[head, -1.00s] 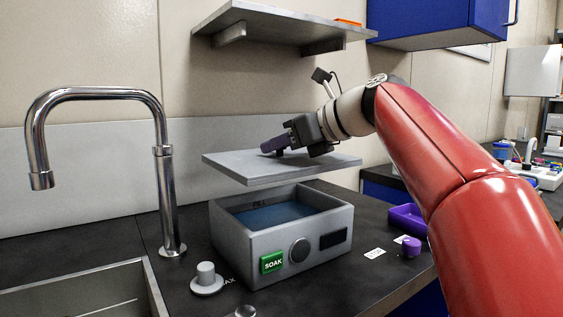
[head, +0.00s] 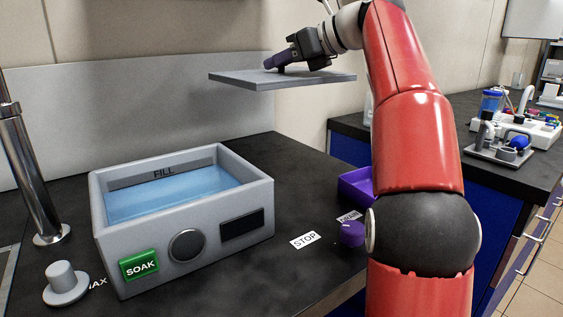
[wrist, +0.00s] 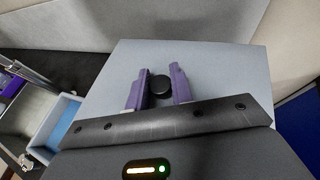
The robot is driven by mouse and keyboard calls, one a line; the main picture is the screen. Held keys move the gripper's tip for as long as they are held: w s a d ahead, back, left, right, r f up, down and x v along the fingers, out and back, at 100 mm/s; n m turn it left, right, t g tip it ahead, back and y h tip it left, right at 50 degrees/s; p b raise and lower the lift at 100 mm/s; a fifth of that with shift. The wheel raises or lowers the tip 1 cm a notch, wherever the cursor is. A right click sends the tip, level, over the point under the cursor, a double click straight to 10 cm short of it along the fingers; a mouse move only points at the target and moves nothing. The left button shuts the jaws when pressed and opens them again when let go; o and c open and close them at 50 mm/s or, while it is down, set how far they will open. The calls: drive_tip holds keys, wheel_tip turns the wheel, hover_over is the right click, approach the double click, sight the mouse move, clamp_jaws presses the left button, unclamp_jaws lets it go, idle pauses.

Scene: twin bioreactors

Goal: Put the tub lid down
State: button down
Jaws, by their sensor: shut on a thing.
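The tub lid (head: 245,80) is a flat grey plate held up in the air in the head view, above the counter and to the upper right of the tub. My gripper (head: 281,66) is shut on the lid's small black knob, with the lid about level. In the wrist view the lid (wrist: 220,75) spreads below the purple fingers of my gripper (wrist: 158,90), and the black knob (wrist: 160,84) sits between them. The grey tub (head: 105,245) stands open on the counter with blue water (head: 170,193) inside and a green SOAK label on its front.
The dark counter (head: 300,165) is bare behind and right of the tub. A purple tray (head: 355,187), a purple knob (head: 351,234) and a STOP label (head: 305,240) lie to the right. A grey knob (head: 66,284) and the tap (head: 30,180) stand left.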

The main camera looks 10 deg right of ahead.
drive_tip(key=b, duration=0.9)
hover_over(283, 168)
wheel_tip(283, 168, down, 15)
drive_tip(key=shift+f, duration=0.2)
drive_tip(key=shift+f+b, duration=0.95)
drive_tip(key=shift+f, duration=1.3)
drive_tip(key=c, duration=1.2)
unclamp_jaws()
drive_tip(key=shift+f, duration=0.15)
drive_tip(key=shift+c, duration=0.2)
drive_tip(key=shift+w, duration=0.1)
drive_tip(key=p+v, duration=0.2)
drive_tip(key=v, duration=1)
